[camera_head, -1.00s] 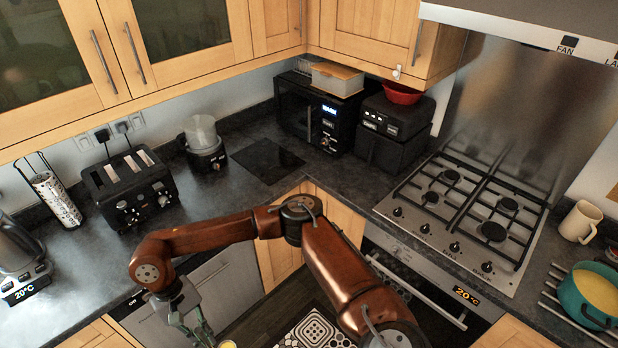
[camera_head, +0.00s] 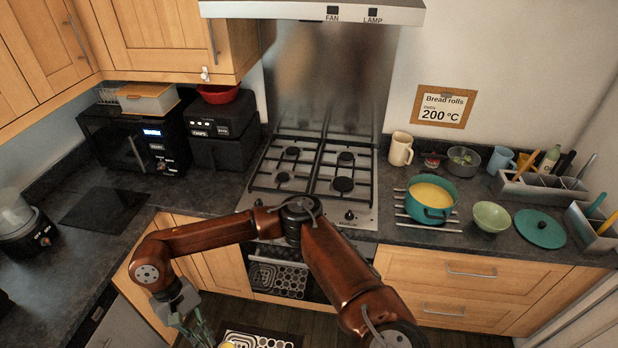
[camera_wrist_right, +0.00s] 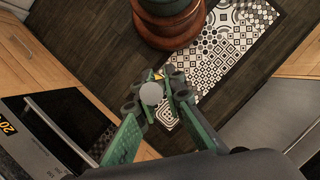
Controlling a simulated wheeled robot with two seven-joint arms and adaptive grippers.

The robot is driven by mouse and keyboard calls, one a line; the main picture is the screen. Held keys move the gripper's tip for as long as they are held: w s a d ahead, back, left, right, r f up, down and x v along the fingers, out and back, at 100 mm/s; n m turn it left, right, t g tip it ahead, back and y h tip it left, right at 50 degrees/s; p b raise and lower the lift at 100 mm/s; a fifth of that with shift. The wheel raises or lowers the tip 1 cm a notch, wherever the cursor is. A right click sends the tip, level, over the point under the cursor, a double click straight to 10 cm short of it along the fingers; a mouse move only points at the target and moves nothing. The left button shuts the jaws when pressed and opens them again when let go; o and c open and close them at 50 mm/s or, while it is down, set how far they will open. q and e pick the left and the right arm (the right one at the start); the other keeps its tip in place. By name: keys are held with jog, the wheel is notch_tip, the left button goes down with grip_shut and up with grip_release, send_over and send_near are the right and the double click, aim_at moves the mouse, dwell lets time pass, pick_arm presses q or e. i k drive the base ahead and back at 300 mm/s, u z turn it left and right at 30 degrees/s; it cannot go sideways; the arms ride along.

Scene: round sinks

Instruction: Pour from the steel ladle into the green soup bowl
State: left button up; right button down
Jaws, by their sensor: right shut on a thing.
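The green soup bowl (camera_head: 491,217), pale green, stands upright on the counter right of the stove, with no contents that I can make out. My right gripper (camera_head: 190,326) is low at the bottom left of the head view, far from the bowl. In the right wrist view its fingers (camera_wrist_right: 155,95) are shut around a slim thing with a round grey end (camera_wrist_right: 151,92), which I take as the steel ladle seen end-on. A yellow patch shows just beyond it and at the head view's bottom edge. Most of the ladle is hidden. My left gripper is not in view.
A teal pot (camera_head: 431,196) of yellow soup stands on a wire rack left of the bowl. A teal lid (camera_head: 540,229) lies to its right. Behind are a cream mug (camera_head: 400,150), a grey bowl (camera_head: 462,161) and a utensil holder (camera_head: 540,188). Drawers (camera_head: 465,285) front the counter.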

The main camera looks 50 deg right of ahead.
aim_at(489, 216)
jog(key=z, duration=2.05)
jog(key=k, duration=0.25)
jog(key=z, duration=0.8)
jog(key=i, duration=1.6)
jog(key=z, duration=0.05)
